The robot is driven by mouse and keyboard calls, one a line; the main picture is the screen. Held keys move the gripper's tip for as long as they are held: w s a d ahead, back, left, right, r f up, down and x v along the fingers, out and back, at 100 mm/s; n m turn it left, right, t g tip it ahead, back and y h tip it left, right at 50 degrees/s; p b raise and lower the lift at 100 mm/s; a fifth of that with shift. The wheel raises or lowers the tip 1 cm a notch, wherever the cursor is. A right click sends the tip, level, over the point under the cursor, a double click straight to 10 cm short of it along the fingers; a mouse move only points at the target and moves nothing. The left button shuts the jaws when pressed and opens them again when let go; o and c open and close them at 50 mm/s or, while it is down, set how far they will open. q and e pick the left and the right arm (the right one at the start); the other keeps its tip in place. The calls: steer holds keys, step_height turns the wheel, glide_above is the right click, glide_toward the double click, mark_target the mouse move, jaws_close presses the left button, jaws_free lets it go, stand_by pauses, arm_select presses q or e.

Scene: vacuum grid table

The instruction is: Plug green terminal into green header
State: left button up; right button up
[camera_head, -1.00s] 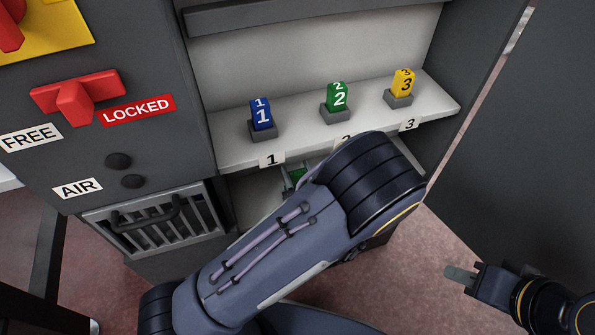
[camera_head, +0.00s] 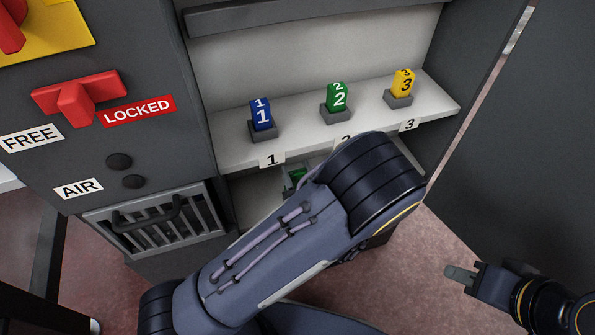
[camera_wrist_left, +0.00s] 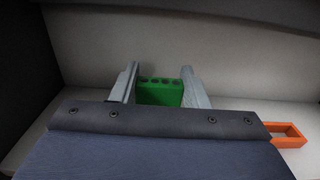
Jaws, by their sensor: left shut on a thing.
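A green terminal (camera_wrist_left: 160,94) with several round holes along its top sits between the two fingers of my left gripper (camera_wrist_left: 158,82) in the left wrist view. The fingers are shut on its sides, inside the lower pale compartment. In the head view a bit of green (camera_head: 298,175) shows beside my left arm, which hides most of that gripper. I cannot make out a separate green header, so I cannot tell whether the terminal touches one. My right gripper (camera_head: 460,275) is at the lower right, away from the cabinet; its finger gap is not clear.
Above, a pale shelf (camera_head: 225,153) holds blue block 1 (camera_head: 261,115), green block 2 (camera_head: 336,97) and yellow block 3 (camera_head: 402,83). An orange open frame (camera_wrist_left: 285,135) lies right of my left gripper. A red handle (camera_head: 78,98) is on the left panel.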

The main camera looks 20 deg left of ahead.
arm_select(q)
steer(key=shift+f+b, duration=1.15)
steer(key=shift+f, duration=0.35)
steer(key=o, duration=1.1)
steer(key=shift+c, duration=0.2)
steer(key=p+v, duration=0.1)
steer(key=v, duration=0.6)
steer(key=shift+s+d+p, duration=0.2)
steer(key=shift+s+p, duration=0.15)
steer(key=shift+p, duration=0.05)
